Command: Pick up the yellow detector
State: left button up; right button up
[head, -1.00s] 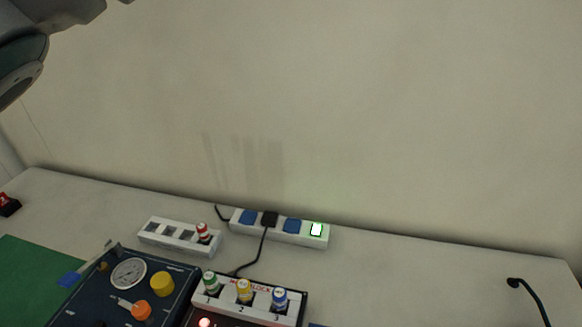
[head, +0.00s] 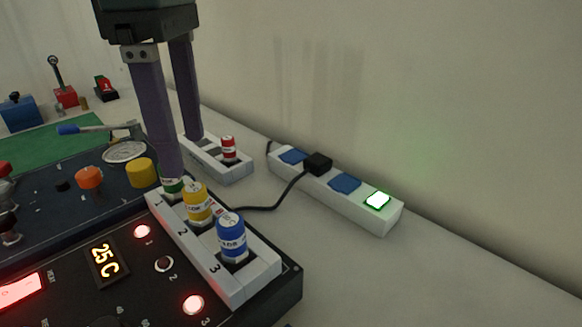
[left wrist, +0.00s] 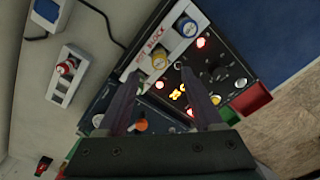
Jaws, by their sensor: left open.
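The yellow detector (head: 198,203) stands upright in the middle slot, marked 2, of the white rack (head: 187,240). The green detector (head: 174,187) is in slot 1, partly hidden by a finger of my left gripper. The blue detector (head: 231,238) is in slot 3. My left gripper (head: 183,156) is open and empty and points down. One fingertip overlaps the green detector in the picture; the other is farther back by the white strip. Contact cannot be told. In the left wrist view the rack lies beyond the open fingers (left wrist: 162,113).
A white strip (head: 238,177) with a red detector (head: 228,149) lies behind the rack. A white power strip (head: 385,219) with a black plug (head: 318,163) stands by the wall. The dark panel has a yellow knob (head: 140,173) and an orange knob (head: 90,178). The table at right is clear.

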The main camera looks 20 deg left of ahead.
aim_at(193, 188)
pick_arm(q)
notch_tip(193, 188, down, 7)
jog(key=shift+a+f+p, duration=0.1)
jog(key=shift+a+p, duration=0.05)
jog(key=shift+p, duration=0.25)
jog(key=shift+c, duration=0.3)
grip_shut()
dwell(0.3)
